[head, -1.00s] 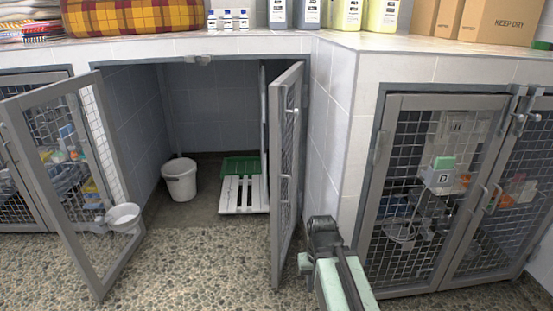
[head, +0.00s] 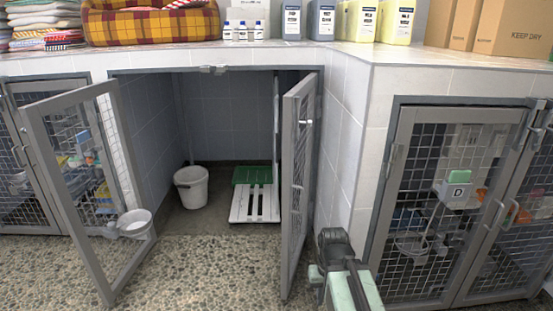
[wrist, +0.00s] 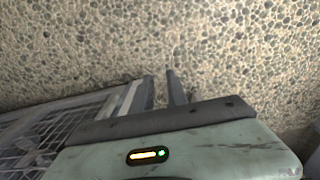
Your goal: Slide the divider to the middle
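The divider (head: 277,130) looks like a thin upright panel seen nearly edge-on inside the open kennel, near its right side. A dark gap shows between it and the right door, which hides part of that side. My gripper (wrist: 162,90) points down at the pebbled floor in the wrist view. Its two narrow fingers are apart with bare floor showing between them, and they hold nothing. In the head view my arm's end is outside the kennel, right of the open right door, well apart from the divider; the fingers are hidden there.
The right door (head: 297,185) stands open between my arm and the kennel inside. The left door (head: 82,200) is also open and carries a bowl (head: 136,223). A white bucket (head: 191,188), a white slatted board (head: 254,205) and a green mat (head: 252,175) are inside. The kennel's front floor is clear.

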